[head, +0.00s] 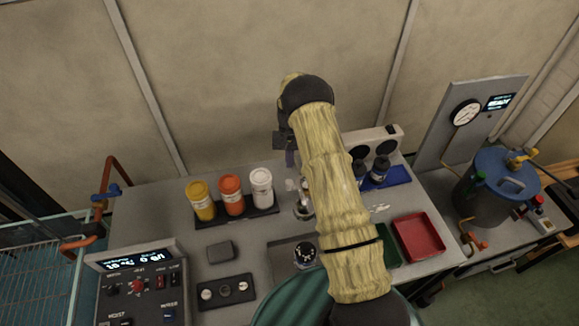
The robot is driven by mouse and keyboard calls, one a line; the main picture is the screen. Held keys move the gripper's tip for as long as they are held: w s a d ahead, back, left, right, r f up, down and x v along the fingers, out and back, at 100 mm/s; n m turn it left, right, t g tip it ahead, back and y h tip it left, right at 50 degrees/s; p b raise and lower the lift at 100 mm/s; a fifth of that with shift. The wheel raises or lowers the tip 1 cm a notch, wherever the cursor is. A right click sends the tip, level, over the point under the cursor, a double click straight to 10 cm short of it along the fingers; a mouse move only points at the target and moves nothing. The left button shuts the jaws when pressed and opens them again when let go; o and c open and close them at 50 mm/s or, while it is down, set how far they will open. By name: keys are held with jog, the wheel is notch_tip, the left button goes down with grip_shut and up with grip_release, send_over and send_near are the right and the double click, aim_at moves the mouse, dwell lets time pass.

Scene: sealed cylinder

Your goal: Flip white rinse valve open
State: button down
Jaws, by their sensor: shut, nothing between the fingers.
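A small metal fitting with white parts (304,186) stands on the grey bench, just left of my arm. It may be the white rinse valve, but it is too small and too close behind my arm to tell its handle position. My gripper (291,158) hangs from the wrist above and behind this fitting, pointing down and apart from it as far as I can see. It is shut and holds nothing visible. My forearm hides part of the bench right of the fitting.
Yellow, orange and white bottles (232,194) stand in a dark rack to the left. Dark bottles on a blue tray (398,176), a red tray (420,237) and a green tray (394,250) are right. A control box (138,285) is front left. A blue-lidded cylinder (496,190) stands far right.

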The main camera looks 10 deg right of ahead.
jog(key=s, duration=0.1)
jog(key=s+p, duration=0.1)
jog(key=s+a+p, duration=0.1)
jog(key=s, duration=0.1)
jog(key=shift+f, duration=0.25)
